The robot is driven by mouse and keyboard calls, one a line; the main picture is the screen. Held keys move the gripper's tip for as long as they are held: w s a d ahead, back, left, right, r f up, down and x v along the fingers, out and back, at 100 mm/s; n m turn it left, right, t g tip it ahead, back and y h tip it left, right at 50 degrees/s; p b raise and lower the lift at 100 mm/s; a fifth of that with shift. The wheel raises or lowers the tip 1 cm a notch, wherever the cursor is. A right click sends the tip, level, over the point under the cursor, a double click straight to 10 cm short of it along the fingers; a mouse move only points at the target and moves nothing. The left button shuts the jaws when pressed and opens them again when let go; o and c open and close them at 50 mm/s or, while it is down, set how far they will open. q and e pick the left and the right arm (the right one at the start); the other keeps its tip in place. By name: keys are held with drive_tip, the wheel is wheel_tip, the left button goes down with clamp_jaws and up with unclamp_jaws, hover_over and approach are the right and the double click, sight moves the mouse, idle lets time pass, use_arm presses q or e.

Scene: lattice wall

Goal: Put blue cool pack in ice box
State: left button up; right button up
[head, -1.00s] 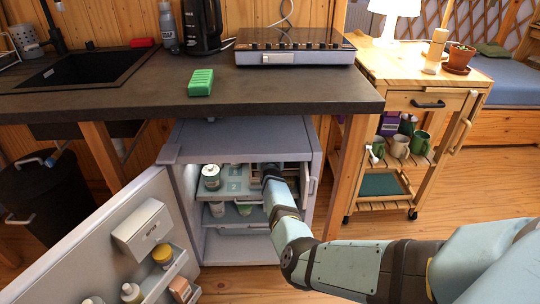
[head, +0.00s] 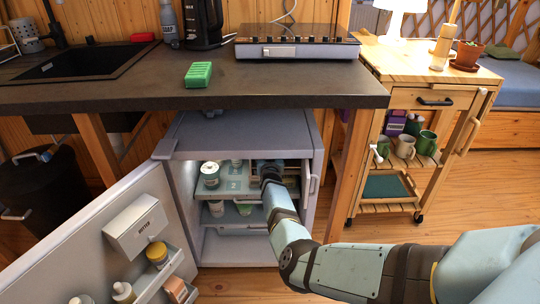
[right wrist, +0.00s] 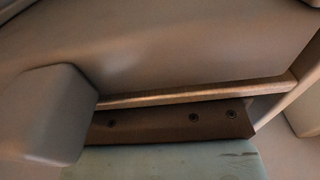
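A small open fridge (head: 238,142) stands under the counter. My right arm reaches into its upper part. The right gripper is near the dark wrist (head: 269,172), but its fingers are hidden in the head view. A pale blue-green flat panel (head: 236,171) with faint print lies on the upper shelf beside the wrist; I cannot tell if it is the cool pack. The right wrist view shows a pale blue-green surface (right wrist: 165,161) at the bottom, a brown strip with dark holes behind it, and a grey block at left. No ice box is clearly identifiable. My left gripper is out of view.
The fridge door (head: 95,245) is open to the left, with a butter box (head: 135,226) and jars. A white tub (head: 210,174) stands on the upper shelf. A wooden trolley (head: 425,75) stands right.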

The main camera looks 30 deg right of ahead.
drive_tip(key=shift+s+a+r+p, duration=0.1)
drive_tip(key=shift+r+p, duration=0.15)
drive_tip(key=shift+p, duration=0.15)
drive_tip(key=p+v, duration=0.1)
drive_tip(key=p, duration=0.1)
drive_tip(key=p+v, duration=0.2)
drive_tip(key=shift+s+a+r, duration=0.1)
drive_tip(key=shift+s+r, duration=0.15)
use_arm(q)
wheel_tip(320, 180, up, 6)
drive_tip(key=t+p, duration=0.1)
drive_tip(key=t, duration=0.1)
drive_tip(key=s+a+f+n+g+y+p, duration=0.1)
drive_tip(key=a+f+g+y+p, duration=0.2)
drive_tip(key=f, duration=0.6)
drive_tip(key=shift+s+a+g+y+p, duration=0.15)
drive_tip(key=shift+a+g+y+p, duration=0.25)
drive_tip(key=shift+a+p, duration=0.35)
use_arm(e)
drive_tip(key=v, duration=0.8)
drive_tip(key=shift+f, duration=0.35)
drive_tip(key=shift+s, duration=0.1)
